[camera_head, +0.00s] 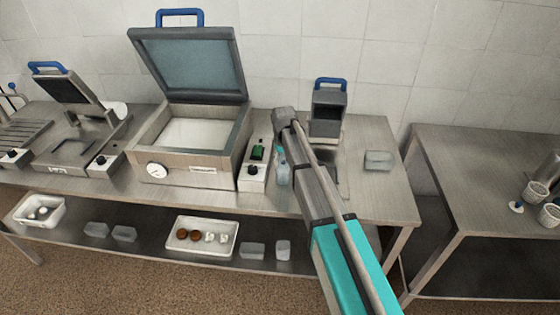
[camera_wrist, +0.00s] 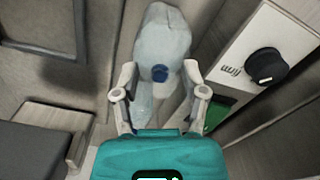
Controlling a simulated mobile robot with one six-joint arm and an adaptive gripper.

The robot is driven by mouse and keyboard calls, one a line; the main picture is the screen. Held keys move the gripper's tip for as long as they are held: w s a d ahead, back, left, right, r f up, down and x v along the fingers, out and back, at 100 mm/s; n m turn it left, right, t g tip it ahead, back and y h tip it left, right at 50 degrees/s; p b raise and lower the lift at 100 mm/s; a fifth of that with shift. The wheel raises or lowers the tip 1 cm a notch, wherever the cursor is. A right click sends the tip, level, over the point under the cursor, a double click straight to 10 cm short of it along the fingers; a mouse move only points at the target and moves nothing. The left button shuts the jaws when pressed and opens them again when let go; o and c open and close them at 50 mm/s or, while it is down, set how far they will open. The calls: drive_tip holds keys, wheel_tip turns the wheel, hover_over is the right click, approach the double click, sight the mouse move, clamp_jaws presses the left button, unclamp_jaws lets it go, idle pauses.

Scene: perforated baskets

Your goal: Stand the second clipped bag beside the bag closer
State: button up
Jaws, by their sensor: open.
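A pale translucent bag with a blue clip (camera_wrist: 160,74) shows in the wrist view (camera_wrist: 162,38). In the head view a pale bag (camera_head: 284,175) stands on the steel table beside the control box. My gripper (camera_wrist: 160,82) is open, with one finger on each side of the clipped bag; I cannot tell whether they touch it. In the head view my arm partly hides my gripper (camera_head: 281,156). The likely bag closer (camera_head: 327,112), a small dark-fronted machine with a blue handle, stands at the back right, its lower part partly hidden by my arm.
An open-lidded machine (camera_head: 190,140) stands left of the bag. The control box (camera_head: 254,170) with a black knob is close beside the bag. A pale, low block-like item (camera_head: 378,160) lies on the right. The table's right front is clear. A tray (camera_head: 202,251) sits on the lower shelf.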

wheel_tip(320, 180, up, 11)
drive_tip(key=p, duration=1.1)
drive_tip(key=shift+r, duration=0.2)
idle(0.4)
drive_tip(key=s+d+m, duration=0.4)
drive_tip(key=s+d, duration=1.8)
drive_tip(key=s, duration=0.4)
wheel_tip(320, 180, down, 6)
drive_tip(key=b, duration=0.6)
